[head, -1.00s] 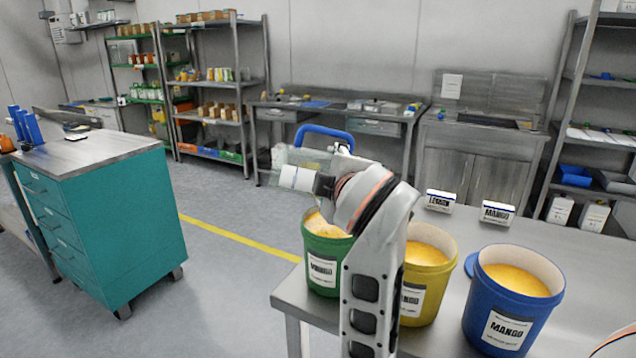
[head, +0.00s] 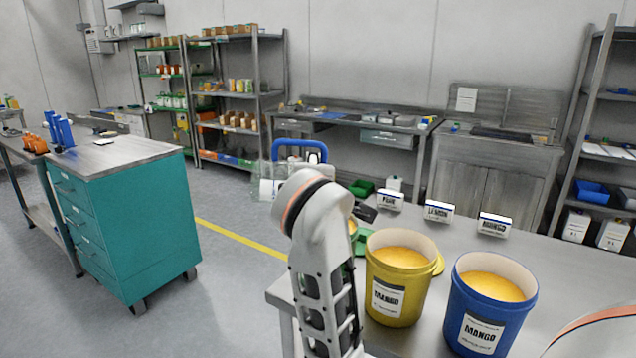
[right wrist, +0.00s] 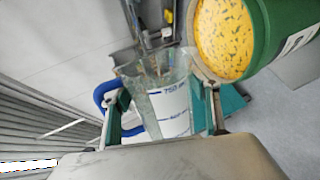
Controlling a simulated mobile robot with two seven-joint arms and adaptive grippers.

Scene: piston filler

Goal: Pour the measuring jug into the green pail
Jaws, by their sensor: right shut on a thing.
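The clear measuring jug (head: 267,187) has a blue handle (head: 299,147), which is uppermost in the head view. In the right wrist view the jug (right wrist: 168,108) shows a white scale label. My right gripper (right wrist: 163,100) is shut on it, with a finger on each side. The jug's rim is close beside the mouth of the green pail (right wrist: 287,42), which holds yellow, speckled contents. No stream is visible, and I cannot tell how much is in the jug. In the head view my right arm hides most of the green pail. My left gripper is out of view.
A yellow pail (head: 395,307) and a blue pail (head: 484,325) stand right of the arm on the steel table (head: 588,272). Small label cards, including a LEMON card (head: 439,211), stand behind them. A teal drawer cabinet (head: 128,238) stands left across open floor.

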